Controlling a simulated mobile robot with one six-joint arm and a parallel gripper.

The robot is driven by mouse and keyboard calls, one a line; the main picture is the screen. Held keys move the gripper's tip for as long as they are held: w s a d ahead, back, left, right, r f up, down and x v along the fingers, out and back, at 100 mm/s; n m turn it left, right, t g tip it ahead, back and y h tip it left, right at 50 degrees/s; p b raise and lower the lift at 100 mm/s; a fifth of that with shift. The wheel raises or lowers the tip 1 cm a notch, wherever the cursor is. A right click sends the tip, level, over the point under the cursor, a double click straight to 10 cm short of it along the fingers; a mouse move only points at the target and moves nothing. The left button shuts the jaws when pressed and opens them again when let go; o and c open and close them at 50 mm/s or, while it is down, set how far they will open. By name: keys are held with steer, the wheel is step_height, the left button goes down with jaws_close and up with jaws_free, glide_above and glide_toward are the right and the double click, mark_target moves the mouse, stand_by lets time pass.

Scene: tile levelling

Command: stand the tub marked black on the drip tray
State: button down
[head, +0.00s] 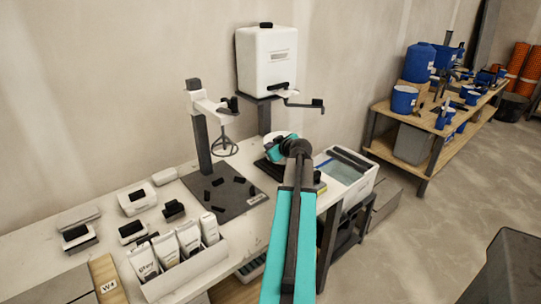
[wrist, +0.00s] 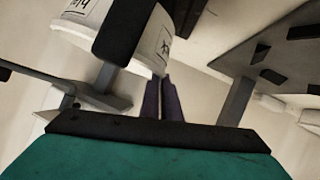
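The white tub (wrist: 75,38) shows upside down at the top of the wrist view, cut off by the edge. In the head view the tub (head: 284,136) is at the dark drip tray (head: 265,171), under the dispenser. My gripper (head: 272,151) hides its lower part, so its contact with the tray is hidden. In the wrist view my two fingers (wrist: 161,84) are close together, tips near the tub's rim, with nothing visible between them. Touching cannot be told.
The white dispenser (head: 267,60) stands on a column behind. A mixing stand (head: 202,140) and dark mat (head: 232,198) with small black pieces lie left. A water bin (head: 345,168) is right. Packets in a white box (head: 185,272) stand at the front left.

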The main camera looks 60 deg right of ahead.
stand_by(0.4)
steer(key=shift+f, duration=1.9)
steer(key=c, duration=2)
jaws_free()
steer(key=shift+a, duration=0.1)
steer(key=shift+b+v, duration=0.75)
steer(key=shift+v, duration=5.25)
